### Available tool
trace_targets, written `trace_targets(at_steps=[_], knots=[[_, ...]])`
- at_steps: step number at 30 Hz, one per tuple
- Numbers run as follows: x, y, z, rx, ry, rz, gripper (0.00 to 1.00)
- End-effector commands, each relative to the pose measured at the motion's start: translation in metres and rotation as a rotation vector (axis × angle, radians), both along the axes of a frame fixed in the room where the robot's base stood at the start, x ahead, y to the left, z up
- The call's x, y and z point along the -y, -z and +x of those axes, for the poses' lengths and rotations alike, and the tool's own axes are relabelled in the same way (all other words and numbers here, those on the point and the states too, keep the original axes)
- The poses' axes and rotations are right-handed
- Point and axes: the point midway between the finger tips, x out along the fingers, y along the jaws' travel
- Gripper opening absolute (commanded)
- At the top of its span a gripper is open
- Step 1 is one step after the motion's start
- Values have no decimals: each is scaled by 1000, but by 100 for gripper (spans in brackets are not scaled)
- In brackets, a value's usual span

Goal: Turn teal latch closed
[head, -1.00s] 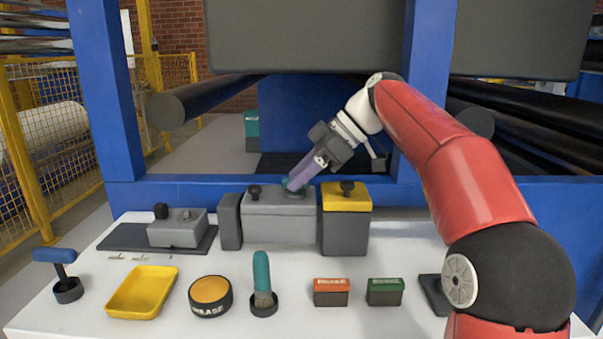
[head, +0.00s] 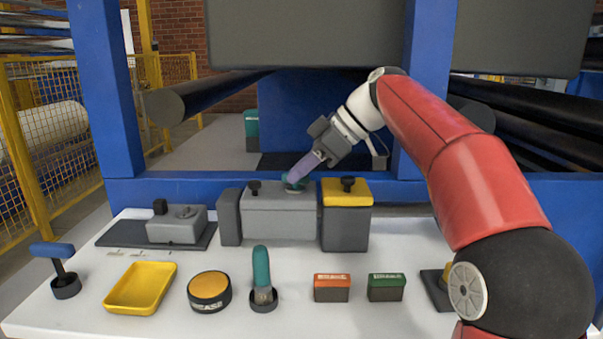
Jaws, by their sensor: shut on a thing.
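The teal latch (head: 291,183) sits on top of the long grey box (head: 278,215) in the middle of the table. Only a small part of it shows beside my fingers. My gripper (head: 295,178) reaches down from the upper right, tilted, with its purple fingers shut on the teal latch. The fingers cover most of the latch, so its exact angle is hard to tell.
A black knob (head: 254,187) stands left on the same box. A yellow-topped grey box (head: 346,212) is close on the right. In front are a yellow tray (head: 141,288), a grease tin (head: 209,291), a teal-handled brush (head: 261,275), and orange (head: 332,288) and green (head: 386,287) blocks.

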Motion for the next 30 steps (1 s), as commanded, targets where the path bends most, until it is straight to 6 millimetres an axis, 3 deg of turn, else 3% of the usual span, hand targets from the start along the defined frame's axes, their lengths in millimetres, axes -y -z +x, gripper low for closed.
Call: trace_targets(at_steps=[30], knots=[[-7, -3, -10, 5, 928, -2, 0]])
